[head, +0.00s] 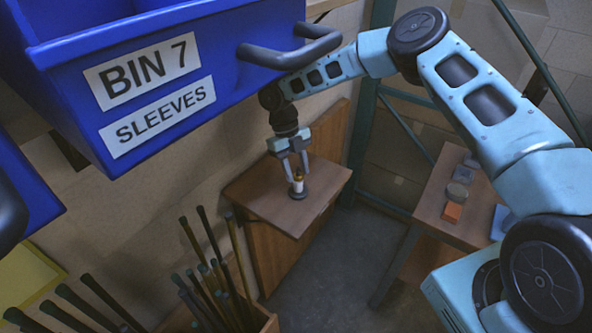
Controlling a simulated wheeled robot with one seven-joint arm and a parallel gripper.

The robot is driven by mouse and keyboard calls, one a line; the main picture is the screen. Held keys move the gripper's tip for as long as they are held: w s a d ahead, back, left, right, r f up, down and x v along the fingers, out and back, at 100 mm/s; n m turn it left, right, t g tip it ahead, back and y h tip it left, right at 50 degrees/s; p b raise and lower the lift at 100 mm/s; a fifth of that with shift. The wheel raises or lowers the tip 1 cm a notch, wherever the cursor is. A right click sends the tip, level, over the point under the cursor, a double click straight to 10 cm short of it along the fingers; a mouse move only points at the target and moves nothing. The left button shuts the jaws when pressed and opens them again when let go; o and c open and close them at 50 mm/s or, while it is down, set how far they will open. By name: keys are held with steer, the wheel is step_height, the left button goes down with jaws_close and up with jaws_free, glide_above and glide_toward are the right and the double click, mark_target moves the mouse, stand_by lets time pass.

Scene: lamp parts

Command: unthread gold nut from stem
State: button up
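A small lamp part stands upright on a wooden wall shelf (258,201) in the head view. It has a dark round base (298,194), a pale short body and a small gold piece (298,175) at the top, which looks like the gold nut. The stem's thread is too small to make out. My gripper (297,174) points down over it from above, with one finger to each side of the gold piece. The fingers are apart, but I cannot tell whether they touch the nut or stand clear of it.
A blue bin (225,75) labelled BIN 7 SLEEVES hangs close at the upper left. Several dark rods (188,234) stand upright at the lower left. A wooden bench (432,215) at right holds an orange block (452,211) and other small items. Shelf space around the part is bare.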

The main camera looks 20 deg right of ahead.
mark_target(296, 173)
jaws_close()
steer(key=shift+a+n+t+h+b, duration=0.15)
steer(key=shift+n+t+h+b, duration=0.3)
steer(key=shift+n, duration=0.65)
steer(key=shift+r+p, duration=0.5)
steer(key=shift+r, duration=0.35)
steer(key=shift+r+p, duration=1.3)
steer(key=shift+r, duration=1)
